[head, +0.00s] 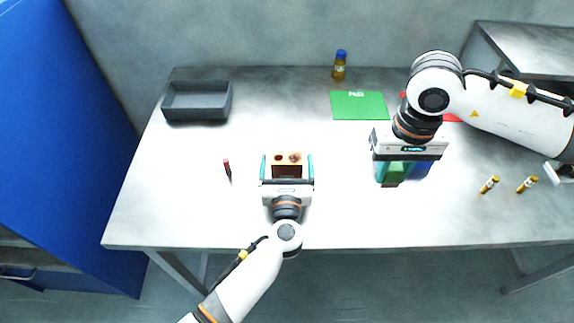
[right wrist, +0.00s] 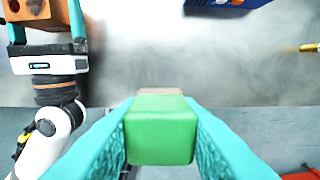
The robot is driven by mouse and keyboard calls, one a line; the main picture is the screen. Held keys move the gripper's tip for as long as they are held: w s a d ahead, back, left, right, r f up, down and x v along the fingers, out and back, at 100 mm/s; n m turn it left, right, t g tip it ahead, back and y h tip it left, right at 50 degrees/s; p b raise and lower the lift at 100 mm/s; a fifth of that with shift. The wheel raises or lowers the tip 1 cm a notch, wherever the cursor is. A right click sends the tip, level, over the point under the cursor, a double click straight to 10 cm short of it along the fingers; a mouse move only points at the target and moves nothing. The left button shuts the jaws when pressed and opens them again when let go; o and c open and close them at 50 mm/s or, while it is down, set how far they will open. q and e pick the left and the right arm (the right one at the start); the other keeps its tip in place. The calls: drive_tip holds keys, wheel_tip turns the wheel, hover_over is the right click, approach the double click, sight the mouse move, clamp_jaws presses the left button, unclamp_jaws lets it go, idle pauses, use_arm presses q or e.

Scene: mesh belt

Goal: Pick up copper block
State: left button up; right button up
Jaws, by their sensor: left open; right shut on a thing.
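A copper-coloured block with dark round holes (head: 288,158) lies on the table between the teal fingers of my left gripper (head: 288,154). That gripper is open around it; I cannot tell whether either finger touches it. The block also shows at the top left corner of the right wrist view (right wrist: 32,12). My right gripper (head: 391,175) is shut on a green block (right wrist: 160,130), held between its teal fingers. A brownish surface shows just past the green block in the right wrist view; I cannot tell what it is.
A blue object (head: 422,168) sits beside my right gripper. A grey tray (head: 197,116), green panel (head: 358,104), partly hidden red panel (head: 451,117) and blue-capped jar (head: 340,66) stand further back. A red-tipped stick (head: 227,168) is at left, two yellowish cylinders (head: 489,184) at right.

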use_arm(q)
drive_tip(key=shift+s, duration=0.1)
drive_tip(key=shift+c, duration=0.2)
